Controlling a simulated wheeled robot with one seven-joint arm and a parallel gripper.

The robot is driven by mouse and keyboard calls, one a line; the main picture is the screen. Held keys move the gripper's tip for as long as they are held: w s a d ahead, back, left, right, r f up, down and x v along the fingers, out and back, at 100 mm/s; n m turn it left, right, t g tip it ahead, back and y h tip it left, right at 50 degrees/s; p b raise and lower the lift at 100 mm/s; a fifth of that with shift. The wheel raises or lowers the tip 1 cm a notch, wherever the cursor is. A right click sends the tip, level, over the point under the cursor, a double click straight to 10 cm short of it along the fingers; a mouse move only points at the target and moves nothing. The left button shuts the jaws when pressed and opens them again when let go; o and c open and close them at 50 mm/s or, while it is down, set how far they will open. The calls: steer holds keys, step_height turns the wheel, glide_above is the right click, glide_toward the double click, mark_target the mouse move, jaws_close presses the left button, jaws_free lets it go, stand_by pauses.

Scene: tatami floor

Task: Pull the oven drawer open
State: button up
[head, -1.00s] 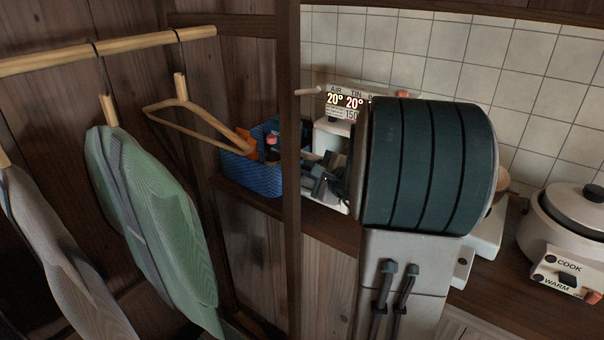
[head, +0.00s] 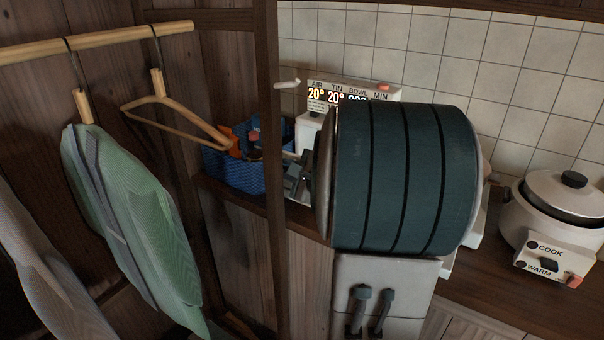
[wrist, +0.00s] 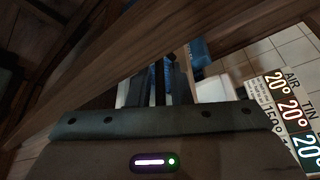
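The oven shows in the head view as a white appliance with a lit display panel (head: 352,93) reading AIR, TIN, BOWL and MIN. The panel also shows at the right of the wrist view (wrist: 290,112), tilted. My large dark arm link covers most of the oven's body, and I cannot make out its drawer. My gripper (head: 298,180) is left of the oven, beside the wooden post, and partly hidden. In the wrist view its dark fingers (wrist: 160,85) point away past the beam. Their opening is too dark to judge, and I see nothing clearly held.
A wooden post (head: 270,120) stands close by my gripper. A blue basket (head: 235,172) sits on the counter at left. Clothes hangers with a green garment (head: 130,210) hang at far left. A white cooker (head: 550,215) stands at right. Tiled wall is behind.

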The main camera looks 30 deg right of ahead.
steer(key=v, duration=1.3)
steer(key=shift+s, duration=0.2)
steer(key=shift+r, duration=0.15)
steer(key=s+a+n+g+y+p, duration=0.1)
steer(key=a+n+g+y+p, duration=0.55)
steer(key=a, duration=0.85)
steer(key=s+a+r+n+g+h+p, duration=0.1)
steer(key=s+a+n+g+h+p, duration=0.4)
steer(key=n, duration=1.1)
steer(key=s+a+g+h, duration=0.1)
steer(key=s+h, duration=0.2)
steer(key=shift+s+r+p, duration=0.15)
steer(key=shift+r+p, duration=0.1)
steer(key=shift+p, duration=0.1)
steer(key=shift+n, duration=0.25)
